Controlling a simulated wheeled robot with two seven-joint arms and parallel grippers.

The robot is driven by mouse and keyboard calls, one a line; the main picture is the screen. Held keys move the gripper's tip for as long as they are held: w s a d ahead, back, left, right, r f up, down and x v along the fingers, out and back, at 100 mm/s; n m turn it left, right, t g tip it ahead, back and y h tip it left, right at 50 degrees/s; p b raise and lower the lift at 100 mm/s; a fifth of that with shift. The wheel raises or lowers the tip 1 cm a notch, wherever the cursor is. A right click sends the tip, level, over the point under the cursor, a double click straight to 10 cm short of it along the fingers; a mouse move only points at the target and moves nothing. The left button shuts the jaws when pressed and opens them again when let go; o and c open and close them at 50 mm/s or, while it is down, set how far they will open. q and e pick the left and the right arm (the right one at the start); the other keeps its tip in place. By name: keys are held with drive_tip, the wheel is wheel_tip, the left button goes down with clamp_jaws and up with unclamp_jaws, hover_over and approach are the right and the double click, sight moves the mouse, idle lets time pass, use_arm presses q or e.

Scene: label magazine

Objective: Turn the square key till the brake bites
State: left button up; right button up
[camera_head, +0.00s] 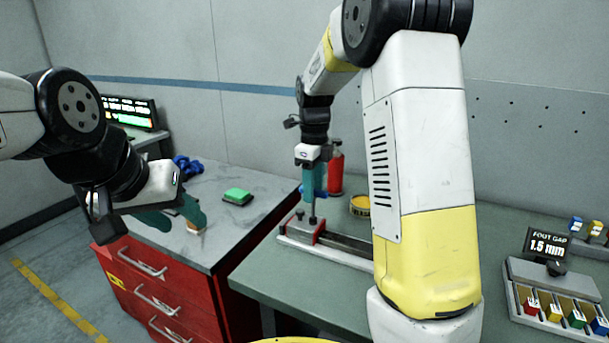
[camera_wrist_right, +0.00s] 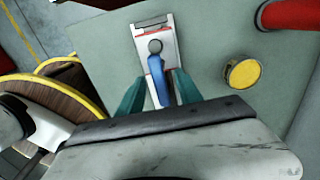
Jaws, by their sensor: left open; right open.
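The red and silver brake fixture (camera_head: 304,230) sits on the green bench at the head of a rail. A dark upright shaft (camera_head: 313,212) rises from it towards my right gripper (camera_head: 314,188). In the right wrist view, a blue handle (camera_wrist_right: 157,88) with a grey round end lies over the fixture (camera_wrist_right: 155,28); I take it for the square key. My right gripper (camera_wrist_right: 157,97) is open, its teal fingers on either side of the handle; I cannot tell whether they touch it. My left gripper (camera_head: 177,216) is open and empty above the red cabinet's grey top.
A red bottle (camera_head: 336,170) and yellow tin (camera_head: 360,205) stand behind the fixture. A green pad (camera_head: 238,196) and blue object (camera_head: 186,165) lie on the cabinet top. A tray of coloured blocks (camera_head: 553,312) and a "FOOT GAP 1.5 mm" display (camera_head: 547,244) are at right.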

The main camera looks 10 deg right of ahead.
sight(313, 206)
drive_tip(key=shift+f, duration=1.95)
clamp_jaws()
drive_tip(key=shift+m, duration=1.5)
